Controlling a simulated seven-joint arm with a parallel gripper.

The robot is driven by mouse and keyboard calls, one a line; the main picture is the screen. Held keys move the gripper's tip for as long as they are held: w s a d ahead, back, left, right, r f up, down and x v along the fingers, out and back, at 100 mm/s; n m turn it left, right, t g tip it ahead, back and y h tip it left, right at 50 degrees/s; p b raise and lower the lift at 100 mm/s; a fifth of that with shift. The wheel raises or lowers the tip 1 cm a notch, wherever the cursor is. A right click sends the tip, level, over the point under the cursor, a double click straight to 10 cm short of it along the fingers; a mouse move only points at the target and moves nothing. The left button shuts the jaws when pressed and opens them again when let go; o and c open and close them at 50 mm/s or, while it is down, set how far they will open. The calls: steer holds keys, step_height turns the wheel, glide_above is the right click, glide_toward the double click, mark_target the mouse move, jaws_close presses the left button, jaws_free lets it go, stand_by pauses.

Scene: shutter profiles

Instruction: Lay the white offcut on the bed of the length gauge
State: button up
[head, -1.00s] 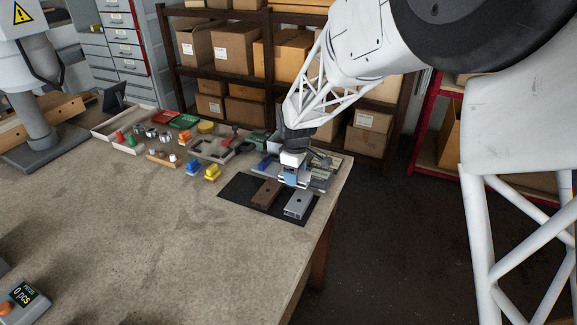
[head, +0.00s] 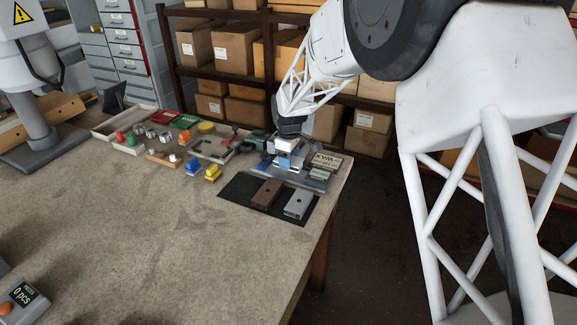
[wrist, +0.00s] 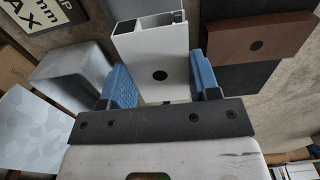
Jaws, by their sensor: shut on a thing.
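The white offcut (wrist: 158,62), a hollow profile with a round hole in its face, is between the blue fingers of my gripper (wrist: 162,82) in the wrist view. My gripper is shut on it, with a finger against each side. In the head view my gripper (head: 284,162) is at the near-left part of the length gauge (head: 316,184), a metal fixture with labelled plates at the table's back right corner. The gripper hides part of the gauge and its bed. I cannot tell whether the offcut touches the bed.
A black mat (head: 236,190) in front of the gauge bears a brown profile (head: 263,195) and a grey profile (head: 297,205). Yellow and blue pieces (head: 212,174) and trays of small parts stand to the left.

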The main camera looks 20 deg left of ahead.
mark_target(288, 172)
steer(key=shift+w+a+f, duration=0.2)
steer(key=shift+w+a, duration=0.05)
steer(key=shift+w, duration=0.15)
steer(key=shift+f, duration=1.6)
steer(key=shift+f, duration=0.1)
steer(key=o, duration=0.9)
step_height(288, 172, up, 12)
steer(key=shift+r, duration=0.15)
